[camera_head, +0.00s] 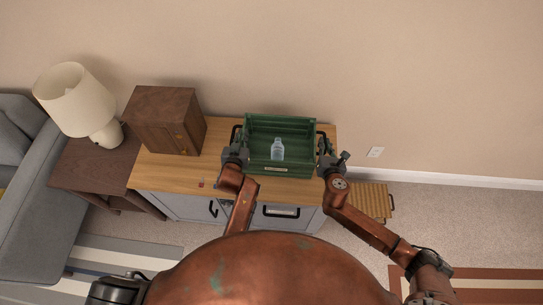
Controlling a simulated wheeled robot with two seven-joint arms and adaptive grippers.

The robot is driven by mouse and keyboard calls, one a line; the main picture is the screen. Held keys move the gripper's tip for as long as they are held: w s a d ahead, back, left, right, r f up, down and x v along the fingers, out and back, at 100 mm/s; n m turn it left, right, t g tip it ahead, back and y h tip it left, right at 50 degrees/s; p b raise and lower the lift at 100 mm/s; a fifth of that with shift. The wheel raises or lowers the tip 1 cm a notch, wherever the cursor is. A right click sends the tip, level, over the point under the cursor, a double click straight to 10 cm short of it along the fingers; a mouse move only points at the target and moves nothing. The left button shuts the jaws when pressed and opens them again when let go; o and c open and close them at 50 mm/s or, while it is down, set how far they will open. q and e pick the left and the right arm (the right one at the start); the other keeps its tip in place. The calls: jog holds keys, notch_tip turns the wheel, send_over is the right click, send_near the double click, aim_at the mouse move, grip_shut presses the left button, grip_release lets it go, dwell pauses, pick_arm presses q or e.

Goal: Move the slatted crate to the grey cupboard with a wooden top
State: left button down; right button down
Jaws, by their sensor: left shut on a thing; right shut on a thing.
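The green slatted crate (253,125) is at the right part of the wooden top, upright, with a clear bottle (277,149) standing in it. The grey cupboard with a wooden top (175,178) is against the wall, its grey doors and dark handles facing me. My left gripper (236,147) is shut on the crate's left handle side. My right gripper (325,158) is shut on its right handle side. The crate's underside is hidden, so I cannot tell whether it touches the top.
A dark wooden box (165,120) stands on the cupboard's left part. A small item (201,183) lies near the front edge. A lamp (80,100) stands on a brown side table (85,160) beside a grey sofa (25,180). A slatted wooden piece (371,201) is low to the right.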

pick_arm(q)
jog(key=shift+f, duration=0.7)
pick_arm(e)
jog(key=shift+d+f, duration=0.2)
jog(key=shift+f, duration=0.55)
pick_arm(q)
jog(key=c, duration=2.3)
grip_release()
jog(key=shift+s, duration=0.1)
pick_arm(e)
jog(key=c, duration=2.2)
grip_release()
pick_arm(q)
jog(key=shift+o, duration=1)
jog(key=shift+d, duration=0.1)
pick_arm(e)
jog(key=shift+o, duration=1.1)
jog(key=shift+a, duration=0.1)
